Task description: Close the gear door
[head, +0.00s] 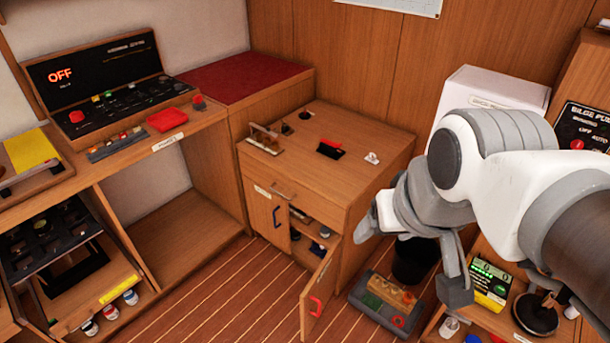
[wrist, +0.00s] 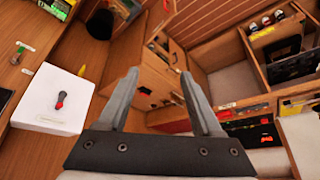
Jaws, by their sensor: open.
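A wooden cabinet (head: 330,155) stands in the middle of the head view. No label naming the gear door is readable. My gripper (head: 412,252) is to the right of the open door and apart from it, partly hidden by my wrist. The wrist view shows both fingers (wrist: 159,76) spread with nothing held between them, and tilted cabinetry beyond.
A tray of small items (head: 392,305) and a dark bin (head: 413,262) stand near the floor right of the door. A white box (head: 492,92) stands behind my arm. Open shelving (head: 185,225) is on the left. Striped floor (head: 240,300) is clear before the cabinet.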

